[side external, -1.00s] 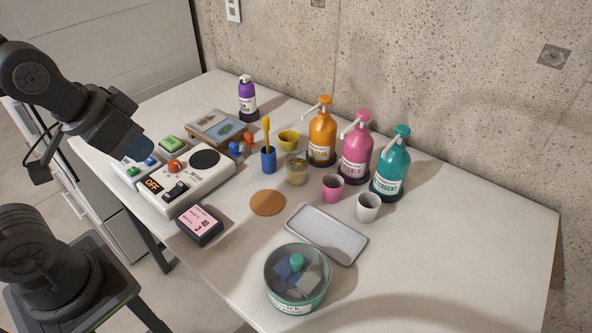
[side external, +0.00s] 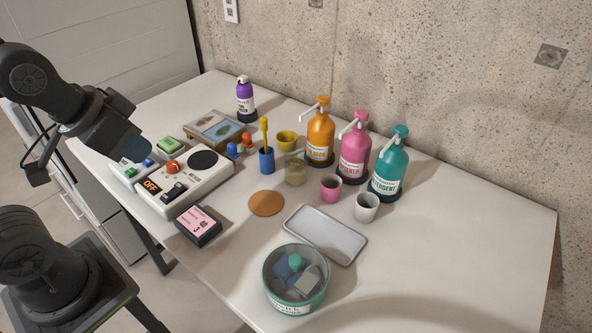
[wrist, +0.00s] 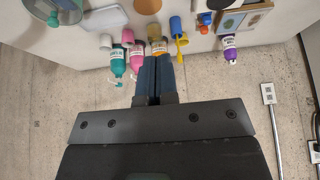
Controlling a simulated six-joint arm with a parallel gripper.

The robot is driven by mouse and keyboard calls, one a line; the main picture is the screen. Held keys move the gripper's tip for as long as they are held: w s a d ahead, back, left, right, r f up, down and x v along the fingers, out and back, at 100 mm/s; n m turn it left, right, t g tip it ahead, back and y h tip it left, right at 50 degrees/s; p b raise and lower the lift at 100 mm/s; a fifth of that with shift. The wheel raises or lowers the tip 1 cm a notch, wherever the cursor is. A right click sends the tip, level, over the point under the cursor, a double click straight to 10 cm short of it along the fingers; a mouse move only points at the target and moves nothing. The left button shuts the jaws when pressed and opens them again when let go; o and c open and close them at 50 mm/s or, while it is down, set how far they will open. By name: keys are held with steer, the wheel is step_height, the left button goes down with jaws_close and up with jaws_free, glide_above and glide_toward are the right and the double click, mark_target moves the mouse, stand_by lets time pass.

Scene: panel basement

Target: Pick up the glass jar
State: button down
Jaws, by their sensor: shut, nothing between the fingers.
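The glass jar (side external: 296,169) is small and clear with a yellowish tint. It stands upright on the white table, between the blue cup with the yellow brush and the orange pump bottle. In the wrist view the jar (wrist: 154,31) shows small, beyond my fingertips. My gripper (side external: 134,152) is at the left in the side view, above the table's left part and well away from the jar. In the wrist view my gripper (wrist: 153,58) has its two blue fingers together, with nothing between them.
Close around the jar are the blue cup (side external: 267,161), yellow cup (side external: 286,140), orange bottle (side external: 321,138) and pink cup (side external: 331,188). A brown coaster (side external: 266,204) lies in front. A grey tray (side external: 325,236) and glass bowl (side external: 296,300) are nearer. The table's right side is clear.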

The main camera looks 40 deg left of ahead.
steer(key=c, duration=1.8)
jaws_free()
steer(key=o, duration=1.6)
steer(key=shift+o, duration=0.2)
steer(key=m+t+y, duration=0.5)
steer(key=m+y, duration=0.4)
steer(key=m, duration=1.9)
glide_toward(296, 157)
steer(key=shift+h, duration=0.3)
steer(key=x, duration=0.7)
steer(key=shift+a, duration=0.25)
